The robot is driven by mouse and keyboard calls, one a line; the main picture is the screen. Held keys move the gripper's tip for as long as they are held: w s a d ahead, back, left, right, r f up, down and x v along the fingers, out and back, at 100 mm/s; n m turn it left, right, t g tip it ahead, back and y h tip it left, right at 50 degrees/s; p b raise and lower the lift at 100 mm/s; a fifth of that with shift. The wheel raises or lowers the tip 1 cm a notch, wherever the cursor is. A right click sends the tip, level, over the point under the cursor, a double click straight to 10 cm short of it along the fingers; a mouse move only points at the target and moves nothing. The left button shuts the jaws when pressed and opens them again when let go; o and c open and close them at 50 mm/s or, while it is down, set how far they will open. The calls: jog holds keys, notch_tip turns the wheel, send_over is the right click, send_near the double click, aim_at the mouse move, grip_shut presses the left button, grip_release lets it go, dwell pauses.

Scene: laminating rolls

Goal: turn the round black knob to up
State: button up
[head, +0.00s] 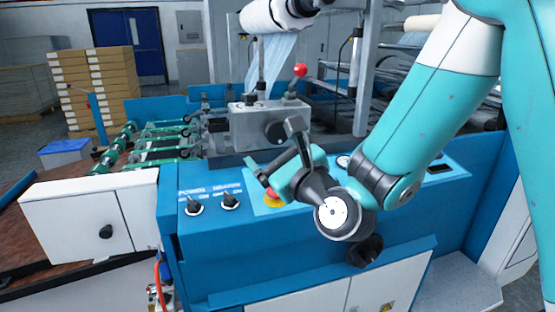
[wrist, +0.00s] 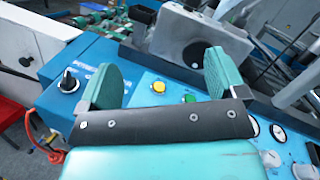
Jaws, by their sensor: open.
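The round black knob (head: 275,132) that best fits the task's words is a dark disc on the face of the grey metal box; the wrist view also shows it (wrist: 195,55) beyond the right finger. Another round black knob (head: 105,231) is on the white cabinet door, so I cannot be certain which is meant. My gripper (head: 280,150) is open and empty above the blue control panel, in front of the grey box. In the wrist view its two green pads (wrist: 160,70) stand wide apart, touching nothing visible.
Two black selector switches (head: 194,207) (head: 230,200) stand at the panel's left. A yellow button (wrist: 159,87), green button (wrist: 190,98) and gauges (wrist: 278,132) lie near my gripper. A red-balled lever (head: 300,70) rises from the grey box (head: 245,125).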

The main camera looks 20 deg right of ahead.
aim_at(279, 134)
jog(key=d+f+m+t+h+b, duration=0.2)
jog(key=d+f+m+t+h, duration=0.25)
jog(key=m, duration=0.45)
jog(key=shift+g+h, duration=0.55)
jog(key=shift+h, duration=0.1)
jog(key=f+p+x, duration=0.1)
jog(key=p+x, duration=0.1)
jog(key=x, duration=0.3)
jog(key=f+p+x, duration=0.1)
jog(key=p+x, duration=0.1)
jog(key=x, duration=0.2)
jog(key=w+f+p+x, duration=0.1)
jog(key=p+x, duration=0.2)
jog(key=x, duration=0.2)
jog(key=shift+w+d+r, duration=0.2)
jog(key=shift+w, duration=0.15)
jog(key=shift+c, duration=0.2)
jog(key=c, duration=0.9)
